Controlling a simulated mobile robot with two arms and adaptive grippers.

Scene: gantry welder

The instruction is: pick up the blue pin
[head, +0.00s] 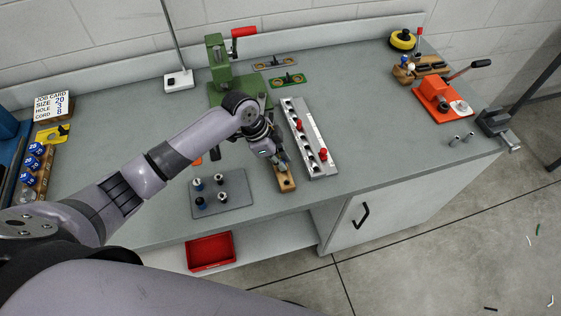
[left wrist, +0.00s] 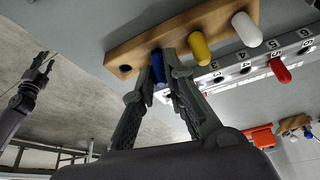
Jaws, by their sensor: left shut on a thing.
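The blue pin (left wrist: 158,67) shows in the left wrist view between the fingers of my left gripper (left wrist: 163,75), which is shut on it. The pin's far end meets the wooden block (left wrist: 143,52); I cannot tell whether it is still seated in a hole. A yellow pin (left wrist: 199,48) and a white pin (left wrist: 246,29) stand in the same block, and one hole at its end is empty. In the head view my left gripper (head: 282,161) is over the block (head: 286,183) and hides the pins. My right gripper (left wrist: 38,75) is small at the left wrist view's left.
A numbered metal rail (head: 309,138) with red pins lies just right of the block. A grey plate (head: 222,192) with several pegs is to the left. A green press (head: 219,68) stands behind. The bench front edge is close to the block.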

